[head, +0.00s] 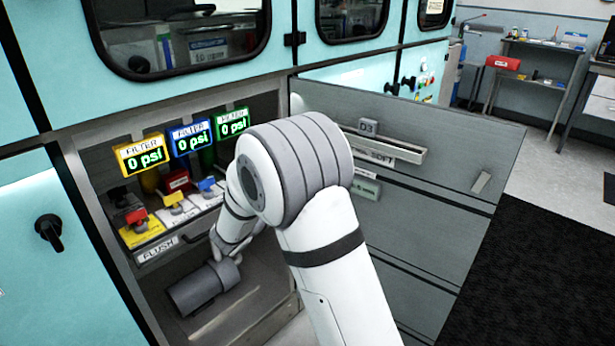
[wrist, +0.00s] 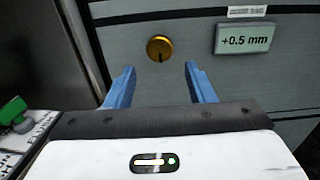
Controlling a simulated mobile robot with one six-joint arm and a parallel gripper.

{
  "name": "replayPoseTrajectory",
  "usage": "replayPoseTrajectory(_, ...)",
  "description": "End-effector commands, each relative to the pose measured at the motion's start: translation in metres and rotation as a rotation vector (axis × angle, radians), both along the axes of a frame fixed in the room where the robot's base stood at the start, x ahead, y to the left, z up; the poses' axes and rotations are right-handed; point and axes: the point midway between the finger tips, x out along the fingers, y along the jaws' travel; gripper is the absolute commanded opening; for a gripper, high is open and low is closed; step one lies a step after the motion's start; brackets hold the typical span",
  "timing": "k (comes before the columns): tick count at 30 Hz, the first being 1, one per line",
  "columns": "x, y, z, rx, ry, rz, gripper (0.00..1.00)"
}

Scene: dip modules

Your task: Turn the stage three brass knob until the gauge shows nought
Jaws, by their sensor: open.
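In the wrist view a round brass knob (wrist: 160,48) with a dark mark at its lower part sits on a grey panel. To its right a gauge (wrist: 245,38) reads +0.5 mm, with a small label above it that is too blurred to read. My gripper (wrist: 160,80) is open, its two blue fingers pointing toward the panel. The knob shows between and beyond the fingertips, with nothing held. In the head view my arm hides the knob, and my gripper cannot be made out.
In the head view an open cabinet holds three filter displays (head: 190,139) reading 0 psi, with several coloured valve handles below. An open grey door (head: 420,220) stands to the right. A green handle (wrist: 13,110) lies left of my gripper in the wrist view.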

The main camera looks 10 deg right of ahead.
Motion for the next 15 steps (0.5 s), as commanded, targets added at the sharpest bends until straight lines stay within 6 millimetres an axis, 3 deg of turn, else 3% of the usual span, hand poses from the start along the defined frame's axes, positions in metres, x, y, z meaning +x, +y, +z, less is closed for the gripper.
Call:
replayPoseTrajectory(5,0.008,-0.007,-0.001,0.001,0.000,0.003,0.57)
replayPoseTrajectory(15,0.043,-0.044,-0.001,0.001,-0.001,0.005,0.57)
